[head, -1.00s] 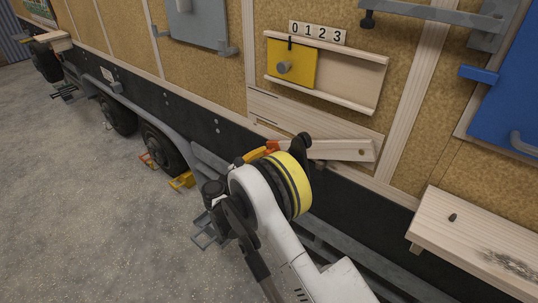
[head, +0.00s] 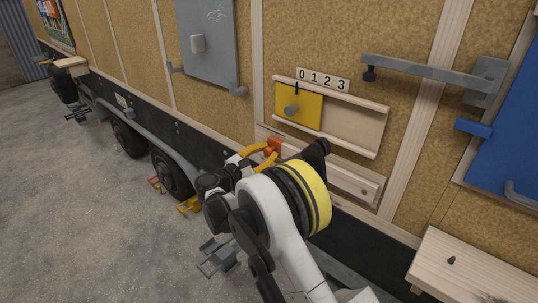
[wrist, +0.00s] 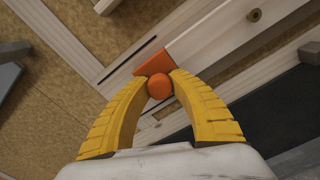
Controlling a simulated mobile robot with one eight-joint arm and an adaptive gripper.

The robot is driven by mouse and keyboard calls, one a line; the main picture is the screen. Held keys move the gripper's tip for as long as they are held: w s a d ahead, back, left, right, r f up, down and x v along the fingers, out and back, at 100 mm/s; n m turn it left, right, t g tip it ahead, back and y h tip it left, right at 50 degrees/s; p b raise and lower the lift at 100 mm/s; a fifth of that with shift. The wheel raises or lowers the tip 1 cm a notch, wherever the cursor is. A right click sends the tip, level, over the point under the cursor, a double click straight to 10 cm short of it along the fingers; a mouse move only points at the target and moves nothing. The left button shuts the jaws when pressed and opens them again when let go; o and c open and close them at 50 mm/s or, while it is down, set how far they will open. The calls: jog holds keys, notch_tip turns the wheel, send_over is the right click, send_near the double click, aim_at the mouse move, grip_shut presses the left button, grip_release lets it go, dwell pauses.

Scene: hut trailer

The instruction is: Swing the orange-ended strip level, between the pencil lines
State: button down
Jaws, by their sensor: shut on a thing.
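The wooden strip (head: 345,179) runs along the backing board on the trailer wall, roughly parallel to the board's edges. Its pivot end is at right, with a round fitting (wrist: 254,15) in the wrist view. Its orange end (head: 274,146) is at left. In the wrist view the orange end (wrist: 153,64) carries a round orange knob (wrist: 158,87). My gripper (wrist: 160,78) is shut on this knob with both yellow fingers. A dark line (wrist: 125,64) shows beyond the end's upper side; a short one shows below, partly behind a finger. My arm hides part of the strip in the head view.
Above is a railed panel with a yellow slider (head: 298,107) and a 0-1-2-3 number plate (head: 322,80). A grey hinged bar (head: 425,73) and blue panel (head: 508,140) are at right. A wooden shelf (head: 470,270) juts out low at right.

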jog(key=c, duration=1.1)
grip_release()
jog(key=shift+a, duration=0.1)
jog(key=shift+c, duration=0.2)
jog(key=shift+s, duration=0.1)
jog(key=v, duration=1.2)
